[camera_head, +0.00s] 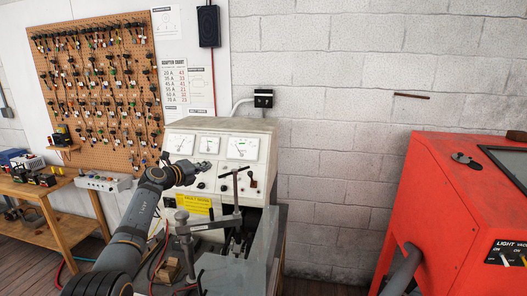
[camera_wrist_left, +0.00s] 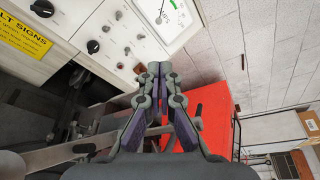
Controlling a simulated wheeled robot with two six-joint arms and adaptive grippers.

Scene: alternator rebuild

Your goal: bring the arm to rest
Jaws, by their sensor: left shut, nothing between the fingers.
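My left gripper (camera_head: 203,166) is in front of the cream test bench's panel, near its knobs and below its dials. It also shows in the left wrist view (camera_wrist_left: 161,72), where its fingers meet with nothing between them. My left arm (camera_head: 133,230) reaches up from the bottom left of the head view. The test bench (camera_head: 222,135) has several gauges, knobs and a yellow sign (camera_head: 194,204). I cannot tell whether the gripper touches the panel. My right gripper is not in view.
A clamp stand with T-handles (camera_head: 237,186) stands before the bench, close right of my arm. A red cabinet (camera_head: 440,200) stands at the right. A wooden table (camera_head: 55,190) stands at the left, under a pegboard (camera_head: 100,85). Floor shows between bench and cabinet.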

